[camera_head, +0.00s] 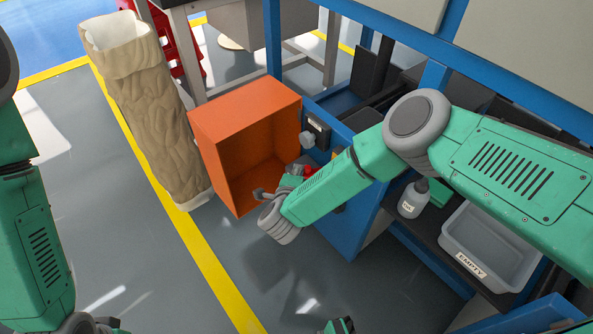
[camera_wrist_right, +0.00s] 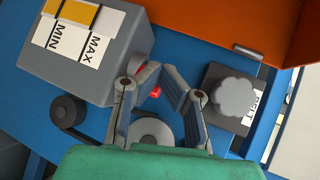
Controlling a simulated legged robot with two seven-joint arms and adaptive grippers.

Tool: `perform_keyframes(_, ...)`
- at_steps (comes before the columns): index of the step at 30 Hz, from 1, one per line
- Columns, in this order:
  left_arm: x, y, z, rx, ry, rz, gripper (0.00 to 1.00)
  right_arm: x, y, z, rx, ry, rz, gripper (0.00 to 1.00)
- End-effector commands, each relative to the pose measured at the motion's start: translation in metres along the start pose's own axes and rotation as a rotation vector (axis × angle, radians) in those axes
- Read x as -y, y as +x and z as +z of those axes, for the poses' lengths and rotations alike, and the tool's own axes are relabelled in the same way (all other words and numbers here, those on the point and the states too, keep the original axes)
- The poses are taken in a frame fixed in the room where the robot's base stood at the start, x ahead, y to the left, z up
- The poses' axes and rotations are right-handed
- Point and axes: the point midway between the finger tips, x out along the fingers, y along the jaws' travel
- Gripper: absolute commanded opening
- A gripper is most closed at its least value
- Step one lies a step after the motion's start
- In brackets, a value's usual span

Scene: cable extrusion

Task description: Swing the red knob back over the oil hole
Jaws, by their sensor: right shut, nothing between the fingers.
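In the right wrist view, a small red piece (camera_wrist_right: 155,92), likely the red knob, shows between my right fingers, beside a grey box with MIN and MAX labels (camera_wrist_right: 100,50). The fingers partly cover it. My right gripper (camera_wrist_right: 162,73) is shut and empty, its tips over the box's right side. I cannot tell whether they touch the red piece. The oil hole cannot be made out. In the head view, a bit of red (camera_head: 308,170) shows beside my right forearm, which hides much of the hand. My left arm is at the left edge; its fingers are out of view.
A grey lobed knob (camera_wrist_right: 237,96) on a black plate marked BELT is right of the fingers. A black round knob (camera_wrist_right: 68,111) is left. An open orange box (camera_head: 240,118) adjoins the blue frame. A bin marked EMPTY (camera_head: 490,243) and a bottle (camera_head: 412,200) stand right.

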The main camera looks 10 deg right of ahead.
Motion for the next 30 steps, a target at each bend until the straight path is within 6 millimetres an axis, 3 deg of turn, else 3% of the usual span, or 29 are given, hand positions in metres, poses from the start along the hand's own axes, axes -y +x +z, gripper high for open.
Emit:
perform_keyframes(22,0.0,0.0,0.0,0.0,0.001,0.0,0.69,0.001,0.004,-0.006,-0.013,-0.002,-0.005,0.0)
perform_keyframes(30,0.0,-0.006,0.0,0.0,0.001,0.0,0.69,0.003,0.006,-0.017,-0.016,-0.003,-0.006,0.0)
